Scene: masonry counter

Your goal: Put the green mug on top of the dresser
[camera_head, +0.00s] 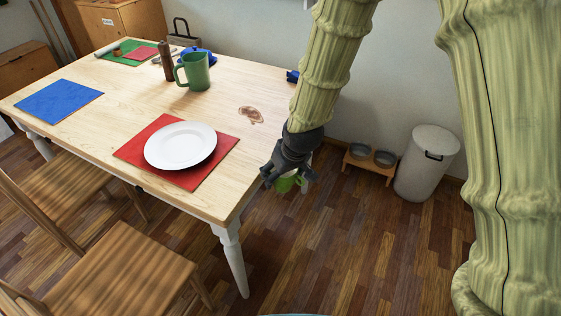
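My gripper (287,177) hangs just off the right edge of the table, over the floor.
The wooden table (130,100) holds a white plate (180,145) on a red mat, a blue mat (58,102) and a brown mill (165,62). Chairs (120,270) stand in front. A bin (427,163) and a bowl stand (370,163) line the wall. Floor right of the table is clear.

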